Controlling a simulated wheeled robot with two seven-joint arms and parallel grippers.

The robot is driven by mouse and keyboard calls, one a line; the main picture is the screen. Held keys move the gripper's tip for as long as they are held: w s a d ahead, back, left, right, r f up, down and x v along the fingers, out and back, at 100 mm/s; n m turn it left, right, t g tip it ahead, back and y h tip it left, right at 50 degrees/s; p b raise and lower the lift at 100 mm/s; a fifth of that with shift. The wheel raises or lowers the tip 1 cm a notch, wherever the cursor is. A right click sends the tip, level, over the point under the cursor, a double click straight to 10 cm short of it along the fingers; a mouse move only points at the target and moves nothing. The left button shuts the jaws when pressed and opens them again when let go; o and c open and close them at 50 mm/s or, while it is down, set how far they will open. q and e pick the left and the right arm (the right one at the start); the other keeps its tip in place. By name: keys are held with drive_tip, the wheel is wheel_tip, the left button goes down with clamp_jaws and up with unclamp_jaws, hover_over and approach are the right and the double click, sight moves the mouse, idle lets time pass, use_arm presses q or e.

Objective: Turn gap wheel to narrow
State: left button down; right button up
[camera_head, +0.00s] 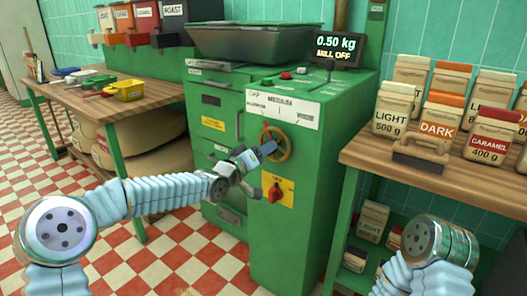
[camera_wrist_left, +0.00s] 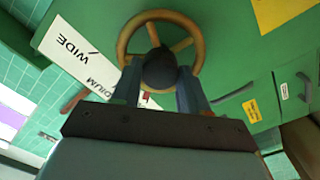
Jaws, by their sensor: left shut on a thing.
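The gap wheel (camera_head: 285,153) is an orange-brown ring with spokes on the front of the green mill. In the left wrist view its rim (camera_wrist_left: 126,38) surrounds a dark round hub (camera_wrist_left: 160,68). My left gripper (camera_head: 267,148) is at the wheel, its fingers (camera_wrist_left: 160,90) on either side of the hub, shut on it. The white gap scale (camera_head: 284,108) is above the wheel; WIDE is at its right end, and WIDE also reads on the scale in the wrist view (camera_wrist_left: 75,58). The right gripper is not in view; only my right arm shows.
A red switch on a yellow plate (camera_head: 277,190) is below the wheel. The display (camera_head: 338,49) reads 0.50 kg, MILL OFF. A wooden counter (camera_head: 370,160) with several coffee bags stands at right, a wooden table (camera_head: 60,92) at left. Checkered floor lies open in front.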

use_arm(q)
drive_tip(key=shift+f+n, duration=0.1)
drive_tip(key=shift+n, duration=0.6)
drive_tip(key=c, duration=0.6)
unclamp_jaws()
drive_tip(key=shift+a, duration=0.1)
drive_tip(key=b+v, duration=0.1)
drive_tip(key=v, duration=1.2)
drive_tip(key=shift+s+a+b, duration=0.2)
drive_tip(key=shift+s+b, duration=0.1)
drive_tip(key=shift+b, duration=0.05)
